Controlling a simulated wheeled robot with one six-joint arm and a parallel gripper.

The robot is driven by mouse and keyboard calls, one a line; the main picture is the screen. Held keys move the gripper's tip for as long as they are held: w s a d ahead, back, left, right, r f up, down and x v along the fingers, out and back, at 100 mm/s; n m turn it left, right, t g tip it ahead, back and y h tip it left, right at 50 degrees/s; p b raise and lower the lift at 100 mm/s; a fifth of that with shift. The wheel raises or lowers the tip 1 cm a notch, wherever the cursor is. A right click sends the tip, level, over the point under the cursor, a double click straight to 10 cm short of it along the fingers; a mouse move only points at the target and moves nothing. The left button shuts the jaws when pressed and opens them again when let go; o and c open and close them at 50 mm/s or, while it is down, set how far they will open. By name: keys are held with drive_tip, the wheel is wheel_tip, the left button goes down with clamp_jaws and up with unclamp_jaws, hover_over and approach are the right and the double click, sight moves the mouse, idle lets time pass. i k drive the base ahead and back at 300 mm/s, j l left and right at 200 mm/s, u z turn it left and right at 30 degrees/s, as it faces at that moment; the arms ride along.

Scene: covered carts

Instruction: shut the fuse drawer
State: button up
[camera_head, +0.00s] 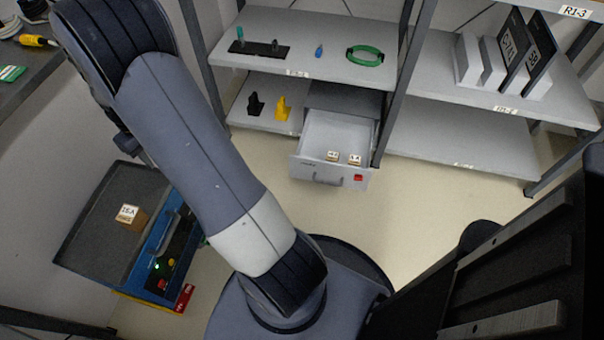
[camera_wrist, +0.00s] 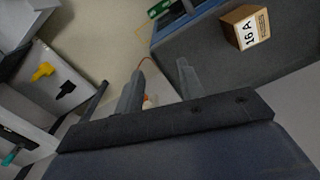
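The fuse drawer (camera_head: 316,172) is a light grey drawer pulled out of a grey housing (camera_head: 345,97) on the lower shelf in the head view. Two small labelled blocks (camera_head: 354,159) lie inside it. Its front has a handle (camera_head: 327,181) and a red patch on the right. My gripper (camera_wrist: 158,88) shows in the wrist view with its two fingers apart and nothing clearly between them. It is away from the drawer. The head view does not clearly show my gripper. I cannot make out the drawer in the wrist view.
A blue case with a dark top (camera_head: 115,215) stands at the left, bearing a 16 A block (camera_head: 132,217); the block also shows in the wrist view (camera_wrist: 246,27). A yellow clip (camera_head: 283,108) and a black clip (camera_head: 256,104) stand left of the drawer. Floor before the drawer is clear.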

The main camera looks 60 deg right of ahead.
sight(322, 131)
drive_tip(key=z, duration=2.35)
